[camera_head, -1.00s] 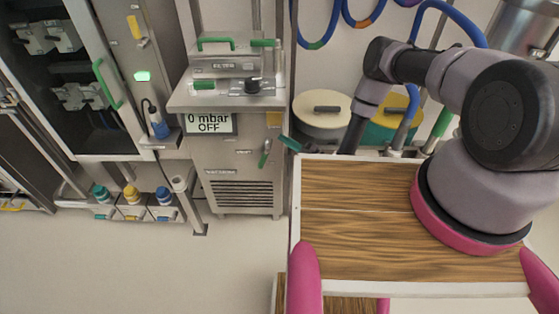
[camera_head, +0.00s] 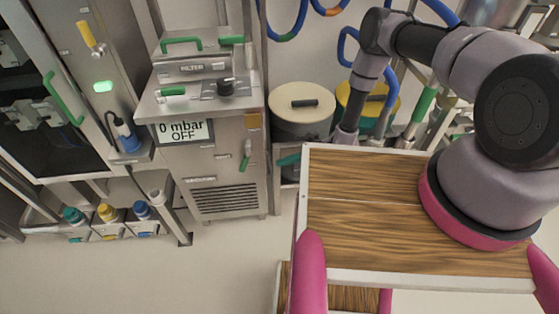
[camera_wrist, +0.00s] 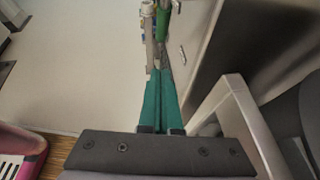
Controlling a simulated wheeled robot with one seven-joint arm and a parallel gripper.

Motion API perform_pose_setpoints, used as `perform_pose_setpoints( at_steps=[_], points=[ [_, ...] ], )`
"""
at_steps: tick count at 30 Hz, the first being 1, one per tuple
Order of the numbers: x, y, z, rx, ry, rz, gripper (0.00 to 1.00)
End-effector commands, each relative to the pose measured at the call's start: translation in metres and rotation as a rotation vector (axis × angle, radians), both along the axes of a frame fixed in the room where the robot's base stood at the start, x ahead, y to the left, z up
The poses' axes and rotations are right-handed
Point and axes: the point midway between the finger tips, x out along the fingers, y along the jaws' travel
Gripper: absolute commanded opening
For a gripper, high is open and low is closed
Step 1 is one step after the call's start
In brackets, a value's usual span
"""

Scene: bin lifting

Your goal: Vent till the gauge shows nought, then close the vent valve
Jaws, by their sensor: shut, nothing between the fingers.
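The gauge display (camera_head: 183,131) on the steel cabinet reads "0 mbar OFF". A small green lever (camera_head: 246,155) hangs near upright on the cabinet front, right of the display; its label is too small to read, so I cannot tell whether it is the vent valve. My gripper (camera_head: 282,160), with teal fingers, is right of this lever and apart from it in the head view, partly hidden behind the wooden top. In the wrist view its fingers (camera_wrist: 160,85) lie together, empty. A green bar-like part (camera_wrist: 163,22) shows beyond the fingertips.
A black knob (camera_head: 226,86) and green handle (camera_head: 173,90) sit on the cabinet top. A cream-lidded drum (camera_head: 301,105) and a yellow one stand behind my arm. Bottles with coloured caps (camera_head: 107,212) stand low at left. Floor before the cabinet is clear.

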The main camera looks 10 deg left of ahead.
Motion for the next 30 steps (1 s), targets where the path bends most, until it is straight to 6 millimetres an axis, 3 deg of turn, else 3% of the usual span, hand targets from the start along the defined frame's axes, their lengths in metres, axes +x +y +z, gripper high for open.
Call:
perform_pose_setpoints(
  at_steps=[11,15,21,30],
  points=[
    [-0.007,0.073,-0.035,0.002,0.002,0.001,0.00],
    [-0.007,0.092,-0.026,0.002,0.002,0.000,0.00],
    [-0.007,0.106,-0.021,0.001,0.004,-0.002,0.00],
    [-0.007,0.107,-0.020,0.002,0.004,-0.003,0.00]
  ],
)
